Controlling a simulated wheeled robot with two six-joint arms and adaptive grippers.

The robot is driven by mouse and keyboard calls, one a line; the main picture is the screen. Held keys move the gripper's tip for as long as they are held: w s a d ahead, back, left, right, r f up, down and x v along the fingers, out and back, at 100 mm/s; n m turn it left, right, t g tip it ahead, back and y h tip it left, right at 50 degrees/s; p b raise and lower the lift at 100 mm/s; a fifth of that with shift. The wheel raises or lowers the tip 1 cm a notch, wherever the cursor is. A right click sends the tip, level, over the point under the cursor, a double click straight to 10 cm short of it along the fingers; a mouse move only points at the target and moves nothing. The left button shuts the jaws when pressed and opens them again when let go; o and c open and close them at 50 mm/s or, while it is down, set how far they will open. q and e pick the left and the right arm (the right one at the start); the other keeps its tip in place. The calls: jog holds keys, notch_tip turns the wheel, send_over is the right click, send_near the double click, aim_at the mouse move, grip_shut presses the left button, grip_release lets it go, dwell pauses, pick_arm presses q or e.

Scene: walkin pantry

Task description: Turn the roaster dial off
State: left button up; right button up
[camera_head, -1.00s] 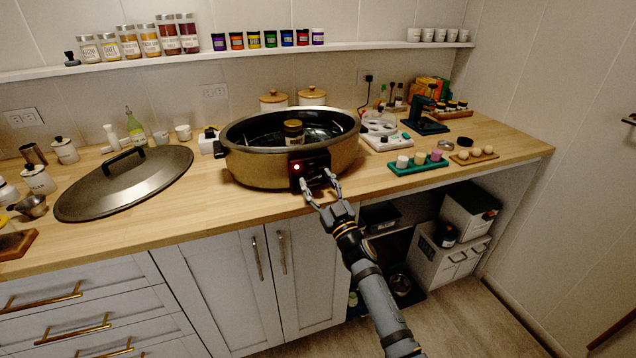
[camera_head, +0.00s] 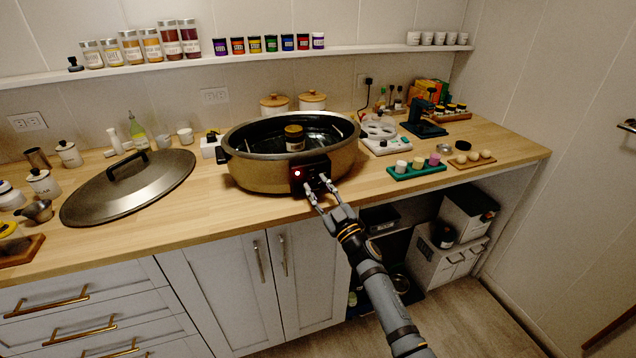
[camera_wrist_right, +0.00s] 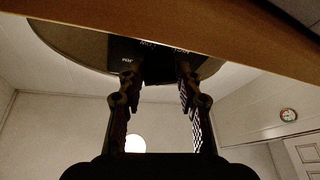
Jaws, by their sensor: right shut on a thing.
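The roaster (camera_head: 262,174) is a wide bronze oval pan with a dark inside, standing on the wooden counter. Its black control panel (camera_head: 309,172) faces the front, with a lit red light (camera_head: 298,175) on its left side. The right wrist view shows both fingers (camera_wrist_right: 160,88) reaching up to the dark panel (camera_wrist_right: 150,48), which carries white lettering. My left gripper is not in view.
The large roaster lid (camera_head: 128,190) lies on the counter at the left. A green tray (camera_head: 416,172) with small cups and a wooden board (camera_head: 472,162) stand to the right. A shelf (camera_head: 350,50) with several jars runs along the wall.

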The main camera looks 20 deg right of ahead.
jog(key=n+g+y+p, duration=0.1)
jog(key=n+p, duration=0.2)
jog(key=n+g+y+p, duration=0.1)
jog(key=n+p, duration=0.3)
jog(key=r+n+g+y+p, duration=0.1)
jog(key=n+p, duration=0.2)
jog(key=shift+d+r+n+g, duration=0.1)
jog(key=shift+d+n+g, duration=0.15)
jog(key=shift+n+g, duration=0.15)
jog(key=shift+n+g+p, duration=0.6)
jog(key=shift+n+p, duration=0.9)
jog(key=shift+p, duration=0.25)
jog(key=o, duration=1.1)
jog(key=shift+o, duration=0.2)
jog(key=shift+s+d+f, duration=0.1)
jog(key=shift+d+f, duration=0.05)
jog(key=shift+f, duration=0.05)
jog(key=v, duration=1.1)
jog(key=shift+s, duration=0.4)
